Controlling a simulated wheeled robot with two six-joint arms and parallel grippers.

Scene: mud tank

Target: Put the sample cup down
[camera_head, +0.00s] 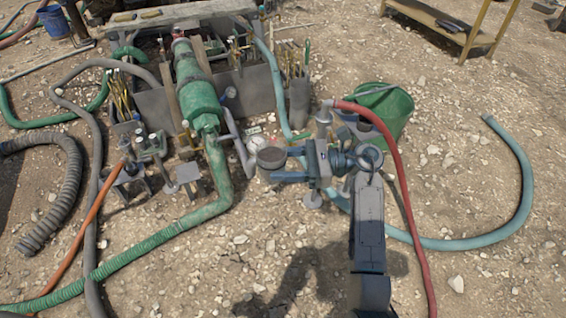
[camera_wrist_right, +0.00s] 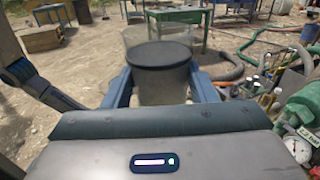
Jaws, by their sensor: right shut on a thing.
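The sample cup (camera_head: 271,158) is a small round cup with a dark top, near the middle of the head view. My right gripper (camera_head: 282,164) is shut on it and holds it out to the left of my wrist. In the right wrist view the cup (camera_wrist_right: 162,85) shows a dark round top and a greyish body. The two blue fingers of the right gripper (camera_wrist_right: 161,92) press on its left and right sides. The cup looks upright, and its lower part is hidden behind the gripper body. I cannot tell how high it is above the ground. My left gripper is not in view.
A green pump (camera_head: 195,85) with a thick green hose (camera_head: 150,243) lies left of the cup. A green bucket (camera_head: 396,113), a red hose (camera_head: 405,200) and a blue-green hose (camera_head: 470,243) lie to the right. Small stands and valves (camera_head: 150,150) are left. Bare gravel is in front.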

